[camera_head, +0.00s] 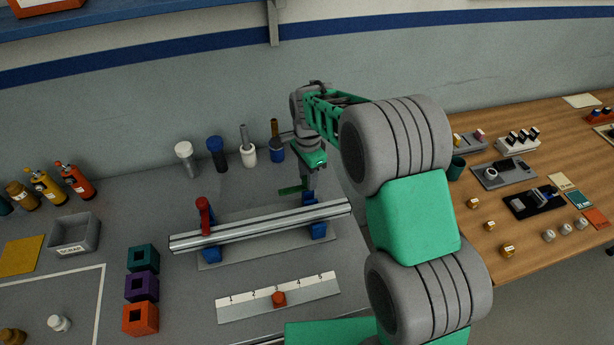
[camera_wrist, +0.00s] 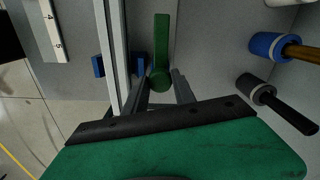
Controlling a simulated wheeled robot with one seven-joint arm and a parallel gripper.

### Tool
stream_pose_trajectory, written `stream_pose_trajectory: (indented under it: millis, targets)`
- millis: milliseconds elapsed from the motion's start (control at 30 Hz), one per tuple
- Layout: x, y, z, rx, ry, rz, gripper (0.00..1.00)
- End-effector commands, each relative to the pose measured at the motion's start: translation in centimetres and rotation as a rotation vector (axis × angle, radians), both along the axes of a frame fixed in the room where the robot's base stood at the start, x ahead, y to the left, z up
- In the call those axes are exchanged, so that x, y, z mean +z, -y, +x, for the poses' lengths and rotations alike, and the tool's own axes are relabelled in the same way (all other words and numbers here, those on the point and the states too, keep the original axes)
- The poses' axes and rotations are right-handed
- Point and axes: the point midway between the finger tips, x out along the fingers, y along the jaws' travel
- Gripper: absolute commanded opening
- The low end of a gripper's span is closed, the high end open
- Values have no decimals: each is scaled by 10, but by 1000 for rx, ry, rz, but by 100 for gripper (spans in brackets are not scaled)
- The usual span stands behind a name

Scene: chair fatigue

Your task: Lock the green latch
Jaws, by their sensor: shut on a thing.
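The green latch (camera_head: 291,190) is a flat bar by the right end of the silver rail (camera_head: 262,226). In the head view it reaches left from my gripper (camera_head: 309,194), roughly level and behind the rail. In the wrist view the green latch (camera_wrist: 161,38) points away from the fingers, and its rounded end lies between the fingertips of my gripper (camera_wrist: 160,82). The gripper is shut on that rounded end. A blue clamp block (camera_head: 318,230) holds the rail below it. The fingers partly hide the latch's mount.
A red latch (camera_head: 204,214) stands upright at the rail's left end. Pots with tools (camera_head: 248,155) stand along the wall behind. A numbered strip (camera_head: 252,300) with a red slider lies in front. A wooden table (camera_head: 480,240) with small parts is at right.

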Motion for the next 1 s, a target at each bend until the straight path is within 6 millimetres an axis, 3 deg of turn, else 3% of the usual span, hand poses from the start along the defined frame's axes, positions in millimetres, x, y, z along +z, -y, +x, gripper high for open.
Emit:
stream_pose_trajectory:
  millis: [267,1000]
  targets:
    - [0,0,0,0,0,0,0]
    - [0,0,0,0,0,0,0]
